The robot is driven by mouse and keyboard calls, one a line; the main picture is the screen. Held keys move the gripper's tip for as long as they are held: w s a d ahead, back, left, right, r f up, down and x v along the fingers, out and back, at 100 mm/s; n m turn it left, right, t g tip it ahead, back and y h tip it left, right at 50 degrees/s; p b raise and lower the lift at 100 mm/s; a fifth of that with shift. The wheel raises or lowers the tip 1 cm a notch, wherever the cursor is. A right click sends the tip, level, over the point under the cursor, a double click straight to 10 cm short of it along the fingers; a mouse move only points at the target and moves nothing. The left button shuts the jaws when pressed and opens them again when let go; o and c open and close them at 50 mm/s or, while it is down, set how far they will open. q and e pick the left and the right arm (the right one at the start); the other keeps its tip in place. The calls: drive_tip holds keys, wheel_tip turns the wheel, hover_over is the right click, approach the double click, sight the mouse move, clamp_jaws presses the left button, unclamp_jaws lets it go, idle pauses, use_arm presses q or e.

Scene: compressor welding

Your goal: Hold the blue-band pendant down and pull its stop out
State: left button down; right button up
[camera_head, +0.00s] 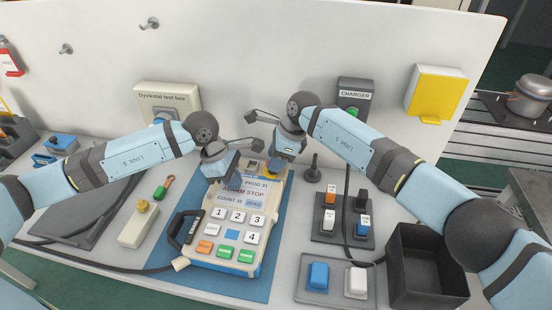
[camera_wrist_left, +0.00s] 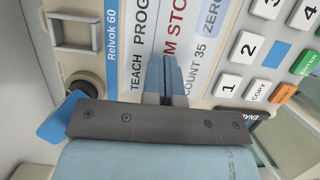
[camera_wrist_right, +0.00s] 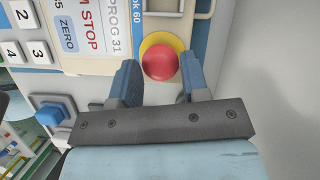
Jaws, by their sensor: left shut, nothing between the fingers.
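The blue-band pendant (camera_head: 225,238) lies face up on a blue mat (camera_head: 190,285), with a lit screen and keypad. Its blue band reading "Relvok 60" (camera_wrist_left: 112,45) shows in the left wrist view. My left gripper (camera_head: 218,180) is shut and empty, with its fingertips over the pendant's screen (camera_wrist_left: 190,35); I cannot tell if they touch it. The red stop (camera_wrist_right: 161,62) sits on a yellow ring at the pendant's top end in the right wrist view. My right gripper (camera_wrist_right: 157,82) is open, its fingers on either side just short of the stop. In the head view my right gripper hides the stop.
A black bin (camera_head: 428,268) stands at the right. A switch block (camera_head: 325,230) and a tray with blue and white blocks (camera_head: 307,296) lie right of the mat. A box with a yellow knob (camera_head: 133,232) lies left. The test box (camera_head: 184,92) and charger (camera_head: 354,95) stand behind.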

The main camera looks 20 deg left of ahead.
use_arm(q)
drive_tip(key=shift+s+f, duration=0.1)
drive_tip(key=shift+f, duration=0.15)
use_arm(e)
drive_tip(key=o, duration=0.4)
drive_tip(key=shift+r, duration=0.1)
drive_tip(key=shift+c, duration=0.2)
drive_tip(key=shift+r, duration=0.1)
drive_tip(key=v, duration=1.2)
use_arm(q)
drive_tip(key=shift+a+r, duration=0.1)
drive_tip(key=shift+r+p, duration=0.3)
drive_tip(key=shift+r, duration=0.2)
drive_tip(key=shift+r+p, duration=0.9)
drive_tip(key=shift+r, duration=1.65)
use_arm(e)
drive_tip(key=shift+r, duration=1.1)
use_arm(q)
drive_tip(key=shift+r, duration=0.15)
use_arm(e)
drive_tip(key=shift+r, duration=0.15)
